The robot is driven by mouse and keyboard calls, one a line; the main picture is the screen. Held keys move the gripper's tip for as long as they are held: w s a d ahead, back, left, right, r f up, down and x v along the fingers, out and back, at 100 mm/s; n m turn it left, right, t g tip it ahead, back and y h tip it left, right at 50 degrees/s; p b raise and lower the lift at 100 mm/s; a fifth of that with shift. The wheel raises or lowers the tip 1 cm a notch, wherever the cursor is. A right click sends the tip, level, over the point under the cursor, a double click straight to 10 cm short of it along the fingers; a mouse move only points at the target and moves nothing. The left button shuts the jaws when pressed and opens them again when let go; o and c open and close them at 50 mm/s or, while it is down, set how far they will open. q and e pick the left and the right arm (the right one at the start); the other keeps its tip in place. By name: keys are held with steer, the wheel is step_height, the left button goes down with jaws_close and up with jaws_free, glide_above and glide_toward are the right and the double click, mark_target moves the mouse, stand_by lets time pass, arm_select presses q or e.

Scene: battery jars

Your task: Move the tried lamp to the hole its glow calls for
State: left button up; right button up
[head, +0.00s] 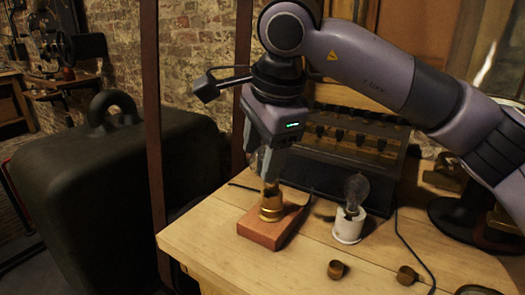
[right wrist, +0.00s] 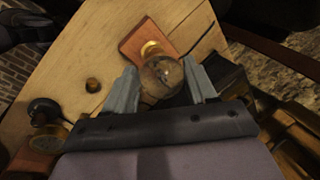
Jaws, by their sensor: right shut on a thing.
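My right gripper (head: 262,163) is shut on a clear glass lamp (right wrist: 163,78), with one finger on each side of its bulb. The fingers hide most of this lamp in the head view. Its lower end is at a brass socket (head: 271,207) on a reddish wooden block (head: 262,232); I cannot tell whether it is seated or just above. I see no clear glow in it. A second clear lamp (head: 356,190) stands upright in a white holder (head: 348,227) to the right. My left gripper is out of view.
A dark rack (head: 340,165) with a row of several dark fittings stands at the back of the wooden bench (head: 300,262). Small brass caps (head: 336,269) (head: 407,275) lie near the front. A black cable (head: 408,247) runs along the right. A big dark weight-like block (head: 120,190) stands left.

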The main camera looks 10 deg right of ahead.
steer(key=shift+r, duration=0.2)
step_height(320, 180, up, 3)
steer(key=shift+f+p, duration=0.2)
steer(key=shift+p, duration=1)
steer(key=shift+r+p, duration=1)
steer(key=shift+r, duration=0.15)
steer(key=shift+s+f, duration=0.1)
